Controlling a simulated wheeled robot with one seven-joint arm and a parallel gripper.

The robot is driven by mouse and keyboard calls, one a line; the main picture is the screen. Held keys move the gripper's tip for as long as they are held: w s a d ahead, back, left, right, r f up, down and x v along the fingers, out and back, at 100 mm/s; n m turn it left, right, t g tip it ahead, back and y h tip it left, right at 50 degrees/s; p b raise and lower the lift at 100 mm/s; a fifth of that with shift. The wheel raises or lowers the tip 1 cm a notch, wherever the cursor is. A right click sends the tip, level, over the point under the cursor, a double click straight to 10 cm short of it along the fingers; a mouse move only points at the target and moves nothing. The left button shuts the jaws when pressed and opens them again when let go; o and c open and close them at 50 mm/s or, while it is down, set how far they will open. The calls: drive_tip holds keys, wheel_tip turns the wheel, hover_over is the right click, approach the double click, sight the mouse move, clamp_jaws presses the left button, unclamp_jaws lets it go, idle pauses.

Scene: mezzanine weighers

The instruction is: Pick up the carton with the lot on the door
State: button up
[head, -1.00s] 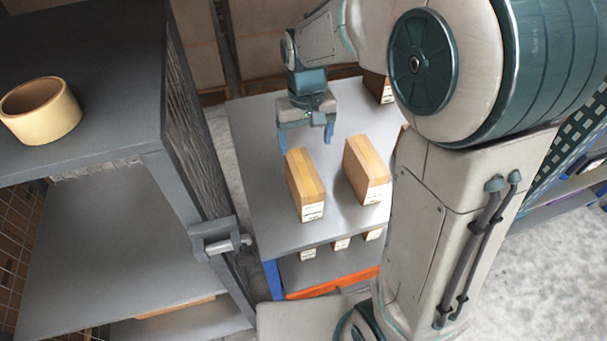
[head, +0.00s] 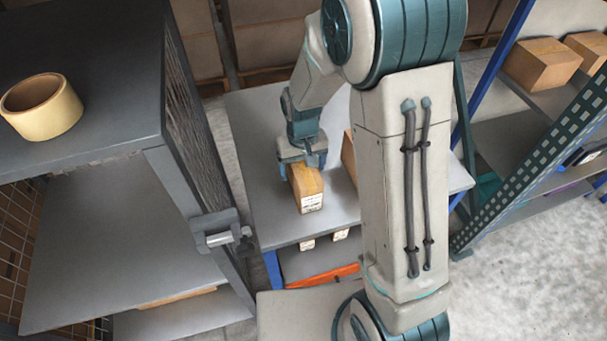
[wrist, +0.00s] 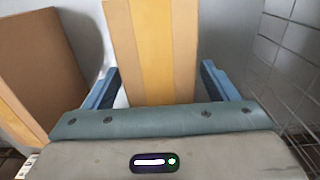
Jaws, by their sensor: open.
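A brown carton (head: 306,187) with a yellow tape strip and a white label on its near end stands on the grey table (head: 262,215). My gripper (head: 302,163) is right above its far end, jaws open. In the wrist view the carton (wrist: 152,45) lies between the two blue fingers of my gripper (wrist: 160,85), with a gap on each side. A second carton (head: 348,157) stands to the right, mostly hidden behind my arm; in the wrist view a carton (wrist: 42,65) is at the left. The label print is too small to read. No lot on a door is readable.
A grey cabinet (head: 85,130) with a mesh door (head: 196,140) and a latch (head: 218,232) stands close at the left. A tape roll (head: 42,106) lies on top. Smaller labelled cartons (head: 307,244) sit on the shelf below. Racking with boxes (head: 541,65) is at right.

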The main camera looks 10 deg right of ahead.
drive_tip(key=shift+f, duration=0.35)
drive_tip(key=c, duration=1.4)
drive_tip(key=shift+r, duration=0.15)
